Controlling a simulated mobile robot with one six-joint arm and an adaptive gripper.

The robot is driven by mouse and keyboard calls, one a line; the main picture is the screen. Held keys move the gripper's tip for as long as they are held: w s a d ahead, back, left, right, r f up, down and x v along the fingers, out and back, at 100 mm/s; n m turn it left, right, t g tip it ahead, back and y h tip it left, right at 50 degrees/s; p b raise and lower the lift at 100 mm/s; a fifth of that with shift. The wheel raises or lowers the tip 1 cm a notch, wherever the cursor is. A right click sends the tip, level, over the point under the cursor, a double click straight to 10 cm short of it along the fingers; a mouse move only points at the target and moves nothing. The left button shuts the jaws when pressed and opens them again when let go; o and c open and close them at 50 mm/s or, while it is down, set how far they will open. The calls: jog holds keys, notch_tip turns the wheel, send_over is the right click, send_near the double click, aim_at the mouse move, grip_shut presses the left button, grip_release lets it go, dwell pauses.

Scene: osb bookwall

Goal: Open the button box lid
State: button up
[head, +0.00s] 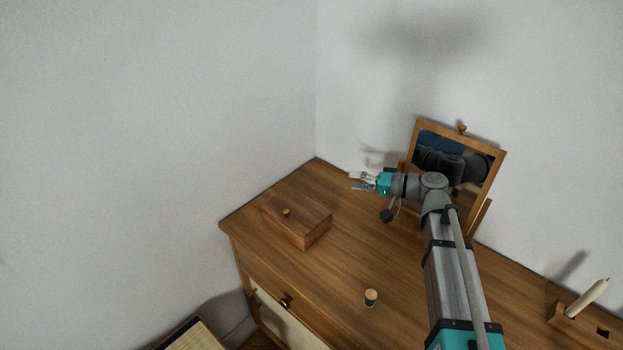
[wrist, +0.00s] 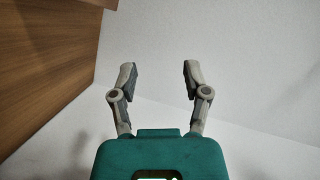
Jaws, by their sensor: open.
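The button box (head: 297,221) is a wooden box with a small brass knob (head: 286,212) on its lid. It stands on the left part of the wooden dresser top (head: 345,260), and its lid looks shut. My gripper (head: 353,181) is above the back of the dresser, to the right of the box and apart from it, pointing left. Its two fingers are spread and empty, as the wrist view (wrist: 158,78) also shows. The box is not seen in the wrist view.
A framed mirror (head: 488,165) stands behind my arm at the back. A small spool-like object (head: 370,297) stands near the front edge. A candle (head: 587,298) in a wooden holder is at the far right. White walls (head: 250,90) close off the back. Dresser top between box and spool is clear.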

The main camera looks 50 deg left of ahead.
jog(key=shift+w, duration=0.1)
dwell(0.4)
jog(key=b+x, duration=0.1)
jog(key=x, duration=1.2)
jog(key=shift+s+a+f+b, duration=0.15)
jog(key=shift+s+a+b, duration=0.15)
jog(key=shift+b, duration=0.1)
grip_shut()
jog(key=c, duration=0.8)
grip_release()
jog(key=o, duration=0.8)
